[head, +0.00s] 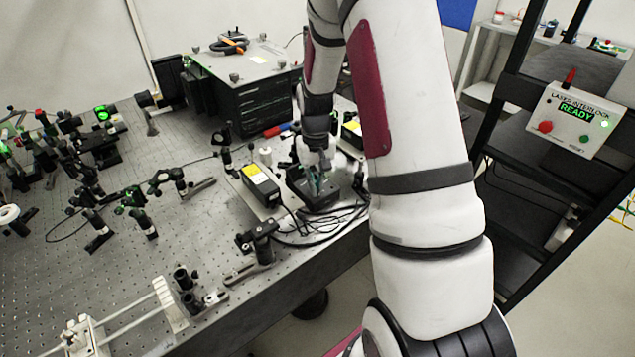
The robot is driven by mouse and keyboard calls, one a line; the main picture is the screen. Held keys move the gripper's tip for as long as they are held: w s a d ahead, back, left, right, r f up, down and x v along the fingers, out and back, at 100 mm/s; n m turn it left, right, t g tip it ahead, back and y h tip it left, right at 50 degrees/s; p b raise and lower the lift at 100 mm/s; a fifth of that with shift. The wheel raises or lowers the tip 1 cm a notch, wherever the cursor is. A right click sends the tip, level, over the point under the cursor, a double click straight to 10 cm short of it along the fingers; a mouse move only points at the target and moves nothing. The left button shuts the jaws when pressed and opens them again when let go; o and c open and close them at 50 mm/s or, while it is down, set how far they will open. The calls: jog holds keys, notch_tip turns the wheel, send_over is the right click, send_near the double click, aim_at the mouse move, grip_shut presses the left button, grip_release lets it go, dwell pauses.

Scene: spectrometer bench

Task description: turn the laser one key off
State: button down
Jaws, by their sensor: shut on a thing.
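My gripper (318,186) points down at a small black box (322,203) near the right edge of the optical bench. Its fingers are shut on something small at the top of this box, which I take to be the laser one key. The key itself is hidden by the fingers and too small to make out. Left of the black box lies a black laser unit with a yellow label (260,184). My arm covers part of the bench behind and to the right of the gripper.
Black cables (318,232) loop in front of the box. A large black instrument (247,82) stands behind. Several optics mounts crowd the perforated bench (215,235). A laser interlock box (575,120) reading READY hangs on a black frame at right.

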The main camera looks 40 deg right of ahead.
jog(key=shift+n+p, duration=0.45)
jog(key=shift+n, duration=1.75)
jog(key=c, duration=1.8)
grip_release()
notch_tip(320, 180, up, 12)
jog(key=shift+r, duration=0.1)
